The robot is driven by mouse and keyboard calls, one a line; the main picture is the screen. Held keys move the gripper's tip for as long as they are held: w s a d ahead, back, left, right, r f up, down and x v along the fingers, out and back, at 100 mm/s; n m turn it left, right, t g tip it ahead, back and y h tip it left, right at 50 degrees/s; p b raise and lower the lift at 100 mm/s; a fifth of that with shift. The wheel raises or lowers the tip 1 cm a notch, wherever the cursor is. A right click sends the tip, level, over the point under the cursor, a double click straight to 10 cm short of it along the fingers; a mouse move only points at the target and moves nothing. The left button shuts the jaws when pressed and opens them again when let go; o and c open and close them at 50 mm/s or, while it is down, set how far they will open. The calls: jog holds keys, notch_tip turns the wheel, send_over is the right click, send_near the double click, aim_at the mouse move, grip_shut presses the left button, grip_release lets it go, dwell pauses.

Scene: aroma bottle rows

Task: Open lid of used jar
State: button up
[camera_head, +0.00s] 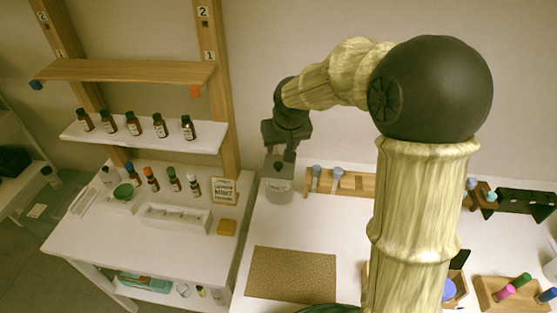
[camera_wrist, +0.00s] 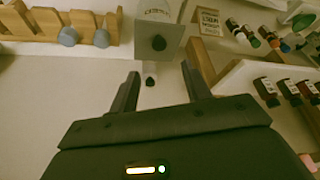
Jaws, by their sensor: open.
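The used jar (camera_head: 279,193) is clear with a pale label. It stands upright near the back edge of the right-hand white table. Its grey square lid (camera_head: 272,168) is on top. In the wrist view the jar's label (camera_wrist: 160,8) is upside down at the top edge, and the lid (camera_wrist: 142,40) shows a dark round knob (camera_wrist: 159,43). My gripper (camera_wrist: 160,70) is open and empty, with the knob ahead of the gap between its fingers. In the head view my gripper (camera_head: 282,154) is just above the lid; contact cannot be told.
A wooden rack (camera_head: 345,182) with grey-blue tools stands close to the jar's right. A brown mat (camera_head: 291,274) lies in front. To the left are a framed sign (camera_head: 224,191), a white tray (camera_head: 175,218) and shelves with several small bottles. A wooden post (camera_head: 216,90) rises at left.

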aim_at(278, 164)
jog(key=p+x, duration=0.1)
jog(key=x, duration=0.9)
jog(key=shift+w+f, duration=0.15)
jog(key=shift+f, duration=0.05)
grip_shut()
